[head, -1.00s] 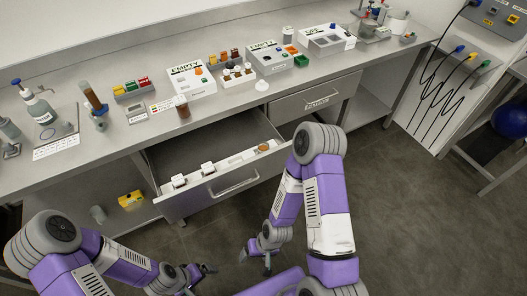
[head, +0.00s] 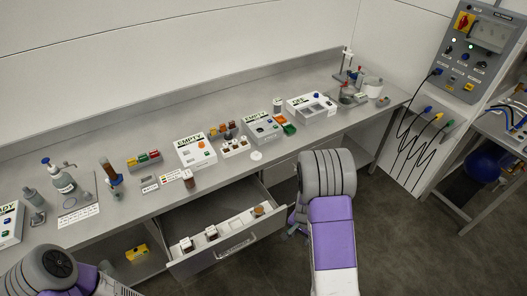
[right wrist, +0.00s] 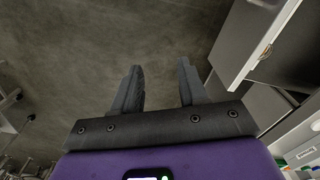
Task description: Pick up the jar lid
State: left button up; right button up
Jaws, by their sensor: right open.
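A small white round piece (head: 256,155), which looks like the jar lid, lies on the steel counter near its front edge, above the open drawer. A small jar with brown contents (head: 188,178) stands on the counter to its left. My right gripper (head: 294,229) is partly hidden behind my right arm, low in front of the counter and apart from the lid. In the right wrist view its two fingers (right wrist: 161,85) are spread and empty, with floor behind them. My left arm shows at the lower left; its gripper is out of the picture.
An open drawer (head: 262,226) juts out below the counter, with small jars in a white tray inside. White boxes (head: 195,150) and racks of small bottles stand behind the lid. A control panel (head: 480,50) with cables is at the right.

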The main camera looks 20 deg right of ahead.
aim_at(256, 156)
jog(key=z, duration=0.95)
jog(key=i, duration=1.45)
jog(key=u, duration=1.75)
